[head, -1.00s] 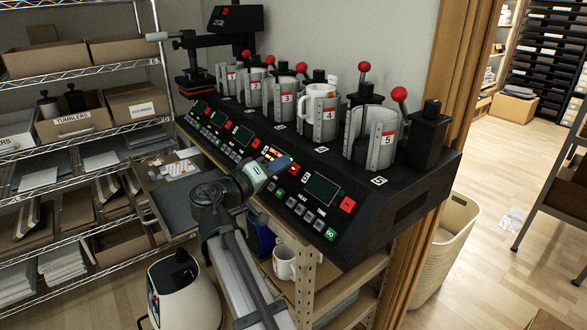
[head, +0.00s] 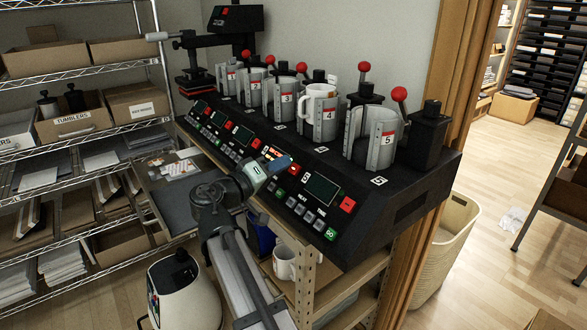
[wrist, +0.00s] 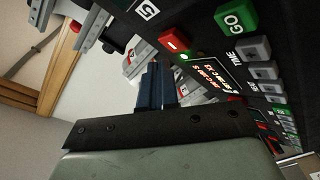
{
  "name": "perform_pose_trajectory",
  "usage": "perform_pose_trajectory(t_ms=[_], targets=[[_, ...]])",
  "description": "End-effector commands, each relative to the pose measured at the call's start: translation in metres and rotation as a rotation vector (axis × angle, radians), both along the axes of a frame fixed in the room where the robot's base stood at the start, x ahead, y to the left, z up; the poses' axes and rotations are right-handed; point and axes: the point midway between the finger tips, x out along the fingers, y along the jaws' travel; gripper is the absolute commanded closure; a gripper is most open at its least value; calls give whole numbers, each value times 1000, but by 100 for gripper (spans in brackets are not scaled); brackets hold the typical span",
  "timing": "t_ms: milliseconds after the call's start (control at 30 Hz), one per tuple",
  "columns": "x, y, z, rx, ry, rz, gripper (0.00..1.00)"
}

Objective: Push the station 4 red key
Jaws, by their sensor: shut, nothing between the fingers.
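The station 4 red key (head: 294,170) is on the sloping black panel, at the right end of a lit display (head: 272,153) with orange text. In the wrist view the red key (wrist: 174,42) carries a pale bar mark, with a small green light beside it. My gripper (head: 287,160) is shut and empty, its blue fingers close to the red key and over the edge of the display. In the wrist view my gripper's fingers (wrist: 155,72) point towards the panel, short of the red key in the picture. I cannot tell the exact gap; no contact shows.
The station 4 green GO key (wrist: 237,17) and grey keys (wrist: 253,48) lie near the red key. Station 5 has its own red key (head: 347,204) and dark display (head: 322,188). A white mug (head: 318,108) is in the station 4 press, behind the panel.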

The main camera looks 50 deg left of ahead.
Motion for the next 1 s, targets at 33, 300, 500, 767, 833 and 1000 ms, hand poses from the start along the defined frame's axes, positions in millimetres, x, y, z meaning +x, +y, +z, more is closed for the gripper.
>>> perform_pose_trajectory(t_ms=[33,300,500,767,833,1000], targets=[[0,0,0,0,0,0,100],[0,0,0,0,0,0,100],[3,0,-3,0,0,0,100],[7,0,-6,1,0,0,100],[7,0,-6,0,0,0,100],[7,0,-6,0,0,0,100]])
